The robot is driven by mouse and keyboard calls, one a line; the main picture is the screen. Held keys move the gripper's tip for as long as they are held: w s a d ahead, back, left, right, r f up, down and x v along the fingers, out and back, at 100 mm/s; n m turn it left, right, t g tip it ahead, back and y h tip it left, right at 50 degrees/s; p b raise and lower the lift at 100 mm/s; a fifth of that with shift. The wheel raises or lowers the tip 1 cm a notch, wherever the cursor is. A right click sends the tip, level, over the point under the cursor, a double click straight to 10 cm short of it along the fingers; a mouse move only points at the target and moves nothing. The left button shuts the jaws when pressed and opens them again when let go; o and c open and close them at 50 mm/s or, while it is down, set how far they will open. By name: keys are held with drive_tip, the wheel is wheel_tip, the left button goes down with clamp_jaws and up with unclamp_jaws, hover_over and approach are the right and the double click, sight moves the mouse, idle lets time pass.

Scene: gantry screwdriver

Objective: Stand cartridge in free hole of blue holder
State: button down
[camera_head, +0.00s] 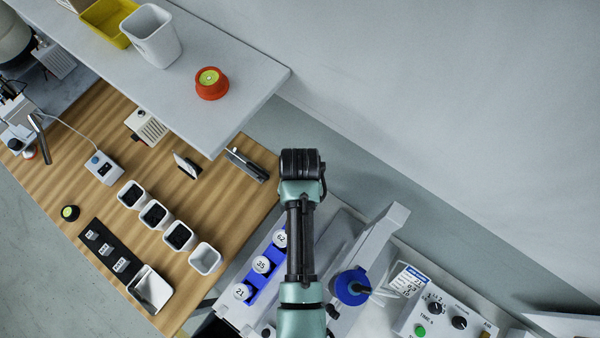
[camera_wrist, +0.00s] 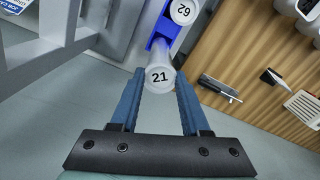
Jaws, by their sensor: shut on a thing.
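The blue holder (camera_head: 255,280) stands on the grey machine in the head view, with white-capped cartridges marked 62 (camera_head: 279,238), 35 (camera_head: 262,264) and 21 (camera_head: 241,291) in it. In the wrist view, my gripper (camera_wrist: 160,85) is shut on a pale cartridge marked 21 (camera_wrist: 159,78). Beyond it are part of the blue holder (camera_wrist: 157,43) and the cartridge marked 62 (camera_wrist: 182,12). The held cartridge overlaps the holder's near end in that view; I cannot tell whether it is above or in a hole. My gripper and the held cartridge are hidden in the head view.
A grey bracket (camera_head: 380,232) and blue round part (camera_head: 352,287) stand right of my arm. A control box (camera_head: 440,310) is at lower right. The wooden table (camera_head: 215,215) holds several small cups and a black stand (camera_head: 246,165). A grey shelf (camera_head: 190,100) overhangs it.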

drive_tip(key=shift+f, duration=0.2)
idle(0.4)
wheel_tip(320, 180, down, 7)
drive_tip(key=b, duration=0.5)
drive_tip(key=shift+f, duration=0.15)
drive_tip(key=shift+c, duration=1.5)
unclamp_jaws()
wheel_tip(320, 180, up, 13)
drive_tip(key=shift+r+b, duration=0.1)
drive_tip(key=shift+b, duration=0.75)
idle(0.4)
